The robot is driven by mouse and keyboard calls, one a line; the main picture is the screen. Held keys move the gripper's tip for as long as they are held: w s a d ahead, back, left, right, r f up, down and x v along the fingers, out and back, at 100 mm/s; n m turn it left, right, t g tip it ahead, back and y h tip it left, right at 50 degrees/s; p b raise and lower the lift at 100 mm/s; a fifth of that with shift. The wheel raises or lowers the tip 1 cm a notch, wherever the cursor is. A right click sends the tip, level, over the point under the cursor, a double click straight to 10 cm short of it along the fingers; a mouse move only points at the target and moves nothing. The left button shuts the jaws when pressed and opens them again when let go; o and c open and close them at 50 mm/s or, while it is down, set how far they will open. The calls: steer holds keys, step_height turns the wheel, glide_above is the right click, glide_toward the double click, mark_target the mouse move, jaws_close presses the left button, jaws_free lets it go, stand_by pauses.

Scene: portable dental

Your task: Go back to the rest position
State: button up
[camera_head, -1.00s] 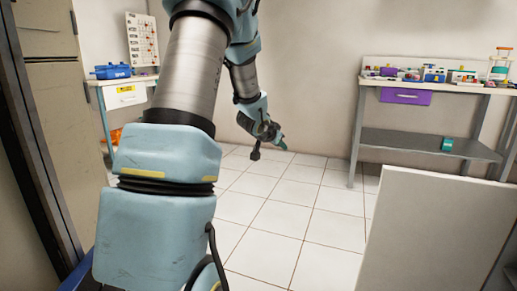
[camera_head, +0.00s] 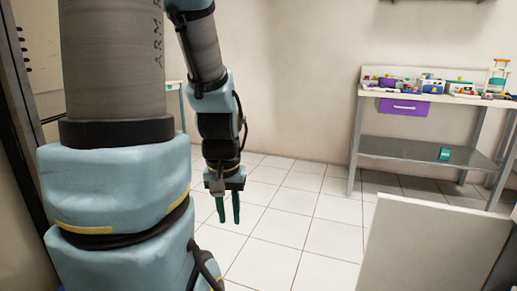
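My gripper (camera_head: 228,207) hangs in front of my body, its two dark green fingers pointing down above the white tiled floor. A narrow gap shows between the fingers, and nothing is seen between them. My arm fills the left part of the view, with the upper links close to the camera and the forearm reaching down towards the middle. The gripper is clear of all furniture.
A workbench (camera_head: 408,147) with a purple drawer (camera_head: 411,106) and several small items stands against the back wall at right. A teal box (camera_head: 444,153) sits on its lower shelf. A pale panel (camera_head: 435,245) stands at front right. The tiled floor (camera_head: 290,215) between is free.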

step_height(320, 180, up, 26)
steer(key=p, duration=2.3)
steer(key=shift+f+p, duration=0.2)
steer(key=shift+p, duration=0.1)
steer(key=o, duration=0.4)
steer(key=shift+f, duration=0.1)
steer(key=shift+d, duration=0.1)
steer(key=shift+c, duration=0.2)
